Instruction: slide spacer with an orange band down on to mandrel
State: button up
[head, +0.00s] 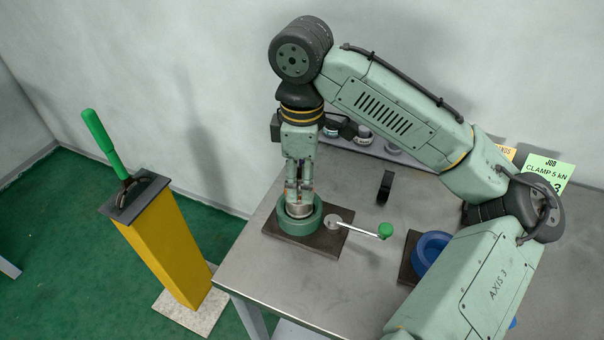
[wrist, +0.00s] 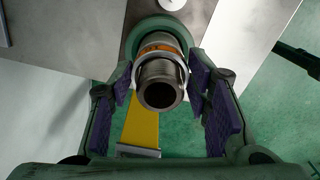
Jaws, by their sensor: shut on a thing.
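The mandrel (wrist: 161,95) is a dark hollow steel pipe, its open end facing the wrist camera, standing in the green round vise (wrist: 138,33). The spacer (wrist: 160,48) is a pale ring with an orange band, and it sits around the mandrel, below its open end. Dark steel shows between the band and the vise.
A lever with a green knob (head: 385,230) reaches right from the vise's dark base plate. A blue ring vise (head: 429,252) is partly behind my arm. A black part (head: 385,187) stands on the table (head: 262,272). A yellow post (head: 172,250) with a green-handled tool stands left.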

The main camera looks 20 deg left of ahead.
jog(key=shift+f+b, duration=0.3)
jog(key=shift+f, duration=0.35)
jog(key=o, duration=1.2)
jog(key=shift+c, duration=0.2)
jog(key=shift+r, duration=0.1)
notch_tip(320, 180, up, 12)
jog(key=shift+f, duration=0.1)
